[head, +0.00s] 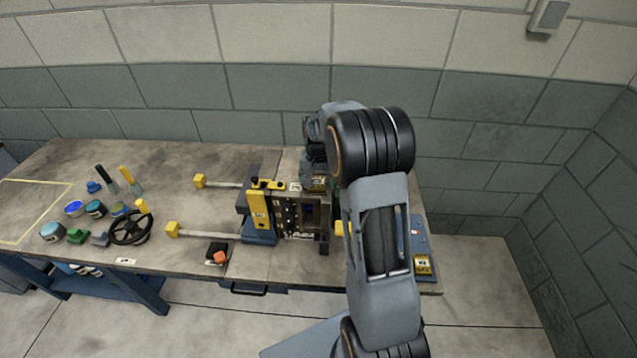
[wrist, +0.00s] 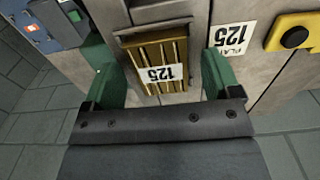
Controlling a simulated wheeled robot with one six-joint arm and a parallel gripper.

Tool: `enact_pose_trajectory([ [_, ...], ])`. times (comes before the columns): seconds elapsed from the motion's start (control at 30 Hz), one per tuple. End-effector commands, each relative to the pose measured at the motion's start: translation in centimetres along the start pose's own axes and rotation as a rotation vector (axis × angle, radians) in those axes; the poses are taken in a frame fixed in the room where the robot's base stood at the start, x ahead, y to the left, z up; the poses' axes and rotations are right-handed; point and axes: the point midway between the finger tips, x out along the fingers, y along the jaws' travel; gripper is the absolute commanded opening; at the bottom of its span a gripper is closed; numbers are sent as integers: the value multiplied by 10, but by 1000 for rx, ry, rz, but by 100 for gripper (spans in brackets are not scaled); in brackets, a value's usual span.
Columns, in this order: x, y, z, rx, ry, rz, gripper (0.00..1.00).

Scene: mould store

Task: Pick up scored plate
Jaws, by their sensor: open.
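The scored plate (wrist: 152,52) is a brass-coloured block with parallel grooves and a white "125" label, upside down in the wrist view. My gripper (wrist: 160,85) is open, with one green finger on each side of the plate's near end. I cannot tell whether the fingers touch it. In the head view my gripper is mostly hidden behind my arm.
A "125" card (wrist: 233,36) and a yellow clamp with a black knob (wrist: 293,36) sit beside the plate. A control box (wrist: 45,22) stands on the other side. The mould (head: 300,215) is in front. Jars and a handwheel (head: 131,228) stand left on the bench (head: 165,165).

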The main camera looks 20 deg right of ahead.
Motion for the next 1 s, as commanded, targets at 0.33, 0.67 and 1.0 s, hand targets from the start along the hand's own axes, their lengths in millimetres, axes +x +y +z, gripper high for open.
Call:
enact_pose_trajectory([
  [0.33, 0, 0, 0, 0, 0, 0, 52],
  [0.67, -1, 0, 0, 0, 1, 0, 21],
  [1.0, -2, 0, -1, 0, 3, -1, 14],
])
